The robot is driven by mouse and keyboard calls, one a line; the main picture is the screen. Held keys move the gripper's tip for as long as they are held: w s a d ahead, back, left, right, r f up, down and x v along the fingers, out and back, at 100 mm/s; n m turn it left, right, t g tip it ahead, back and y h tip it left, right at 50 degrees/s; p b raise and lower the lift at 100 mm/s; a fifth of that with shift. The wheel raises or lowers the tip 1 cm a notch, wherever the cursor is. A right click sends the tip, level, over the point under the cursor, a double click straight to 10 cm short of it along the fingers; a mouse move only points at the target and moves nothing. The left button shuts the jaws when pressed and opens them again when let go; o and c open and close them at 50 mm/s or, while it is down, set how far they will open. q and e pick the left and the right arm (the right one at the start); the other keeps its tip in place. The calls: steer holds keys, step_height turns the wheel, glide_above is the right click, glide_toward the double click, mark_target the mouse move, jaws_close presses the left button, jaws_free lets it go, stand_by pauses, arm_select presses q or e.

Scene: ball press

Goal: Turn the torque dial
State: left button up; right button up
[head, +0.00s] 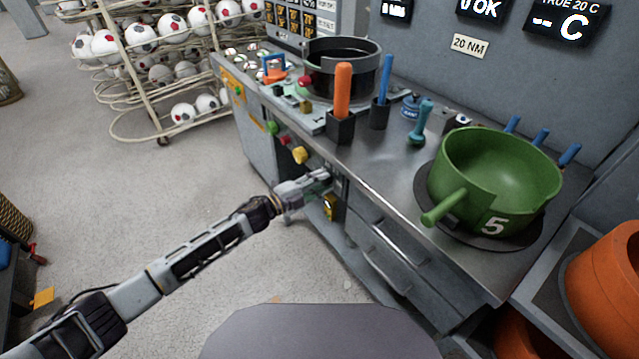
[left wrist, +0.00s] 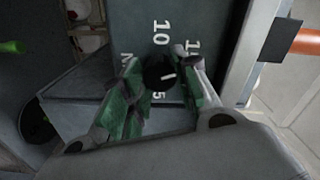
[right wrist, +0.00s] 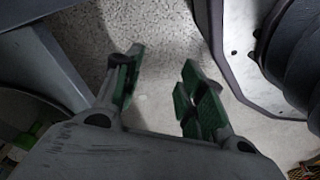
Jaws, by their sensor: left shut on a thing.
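The torque dial is a small black knob (left wrist: 158,72) with a white pointer line, on a dark panel printed with 10, 15 and 5 in the left wrist view. My left gripper (left wrist: 157,88) is shut on the knob, with one finger at each side of it. In the head view my left gripper (head: 322,180) reaches the front face of the workbench, and the knob is hidden there by the fingers. My right gripper (right wrist: 160,88) is open and empty above the floor in the right wrist view.
Coloured buttons, one of them yellow (head: 299,154), sit on the bench front beside my left gripper. A green pot (head: 495,170) marked 5 stands on the bench top. Drawers with handles (head: 385,232) are below. The floor (head: 150,210) at left is clear.

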arm_select(q)
steer(key=shift+f+m, duration=0.1)
steer(key=shift+m, duration=0.9)
steer(key=m+b, duration=0.1)
steer(key=m, duration=0.1)
steer(key=shift+m, duration=0.3)
steer(key=m+b, duration=0.1)
steer(key=m, duration=0.2)
steer(key=shift+s+m+b, duration=0.1)
steer(key=shift+m+b, duration=0.35)
steer(key=shift+m, duration=0.65)
arm_select(e)
steer(key=w+a+r, duration=0.2)
steer(key=a+r, duration=0.1)
steer(key=r, duration=0.5)
steer(key=shift+w+r, duration=0.3)
steer(key=shift+r, duration=0.1)
arm_select(q)
steer(key=o, duration=1)
steer(key=shift+o, duration=0.2)
arm_select(e)
steer(key=shift+g, duration=0.3)
arm_select(q)
steer(key=v, duration=1.2)
